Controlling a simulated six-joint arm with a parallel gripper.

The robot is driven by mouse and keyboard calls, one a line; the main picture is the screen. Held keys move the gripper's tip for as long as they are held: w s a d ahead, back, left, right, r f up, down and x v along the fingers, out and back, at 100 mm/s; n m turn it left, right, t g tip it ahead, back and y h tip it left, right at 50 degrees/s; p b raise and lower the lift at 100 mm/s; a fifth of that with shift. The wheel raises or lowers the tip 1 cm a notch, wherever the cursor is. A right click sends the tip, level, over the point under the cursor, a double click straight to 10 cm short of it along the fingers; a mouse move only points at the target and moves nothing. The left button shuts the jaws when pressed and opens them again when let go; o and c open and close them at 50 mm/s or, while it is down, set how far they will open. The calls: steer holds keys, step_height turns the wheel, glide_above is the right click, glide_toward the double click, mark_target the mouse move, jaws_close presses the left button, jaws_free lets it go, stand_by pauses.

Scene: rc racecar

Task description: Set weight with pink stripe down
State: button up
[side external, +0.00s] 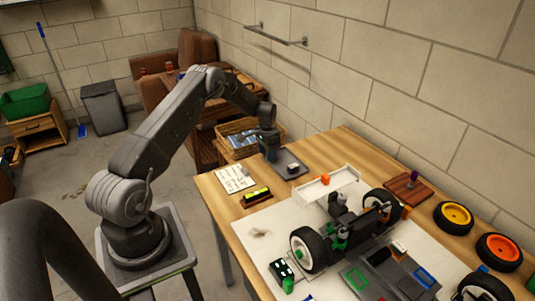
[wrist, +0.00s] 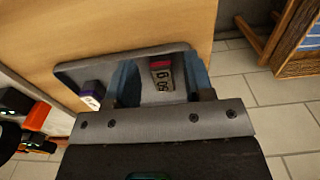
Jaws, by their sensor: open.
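The weight with a pink stripe (wrist: 161,78) is a small grey block with dark digits. In the wrist view it lies at the grey tray (wrist: 82,70), between my gripper's two blue fingers. In the side view my gripper (side external: 270,153) points down over the left end of the tray (side external: 289,158) and hides the pink-striped weight. A second weight with a purple and white face (wrist: 92,93) sits at the tray's left in the wrist view; it also shows in the side view (side external: 292,167).
A wicker basket (side external: 238,146) stands beyond the table edge by the tray. A white card (side external: 234,179) and a black case with yellow (side external: 256,196) lie near the tray. The RC car (side external: 355,235) and loose wheels (side external: 454,217) fill the table's right.

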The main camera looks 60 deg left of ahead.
step_height(320, 180, up, 11)
steer(key=s+d+r+t, duration=0.1)
steer(key=s+d+r, duration=0.2)
steer(key=d+r, duration=0.65)
steer(key=s+d+r+t, duration=0.1)
steer(key=s+d+r, duration=0.2)
steer(key=d+r, duration=0.65)
steer(key=s+d+r+t, duration=0.1)
steer(key=s+d, duration=0.6)
steer(key=s, duration=0.4)
steer(key=s+d+r+t, duration=0.2)
steer(key=s+d, duration=0.6)
steer(key=s, duration=0.3)
steer(key=shift+r+t, duration=0.3)
